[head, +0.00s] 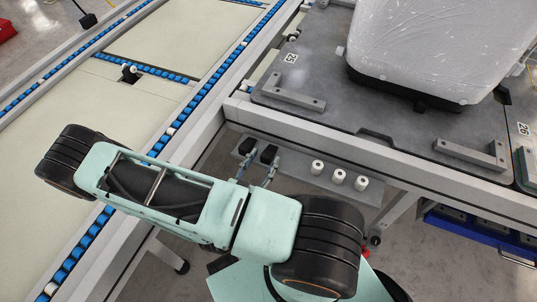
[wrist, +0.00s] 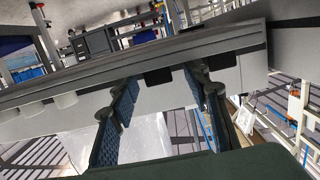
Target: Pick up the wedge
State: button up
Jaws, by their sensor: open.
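Two small black blocks sit on a grey ledge (head: 290,180) below the workbench edge. Either could be the wedge; I cannot tell which. The right block (head: 268,153) is nearer the white cylinders; the left block (head: 246,146) is beside it. My gripper (head: 257,170) is open in front of them. In the wrist view, my gripper (wrist: 161,82) has its blue-padded fingers apart. One black block (wrist: 159,76) appears between the fingertips, and the other (wrist: 223,60) is past the right finger. Contact cannot be seen. The blocks' full shape is hidden.
Several white cylinders (head: 339,177) stand on the ledge right of the blocks. The workbench edge (head: 340,150) overhangs close by. A wrapped white object (head: 435,45) rests on the bench. A conveyor (head: 185,30) with blue rollers runs along the left.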

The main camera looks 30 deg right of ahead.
aim_at(271, 149)
jog(key=b+x, duration=0.1)
jog(key=x, duration=0.3)
jog(key=shift+w+d+f, duration=0.2)
jog(key=shift+d+f, duration=0.05)
jog(key=shift+d, duration=0.1)
grip_shut()
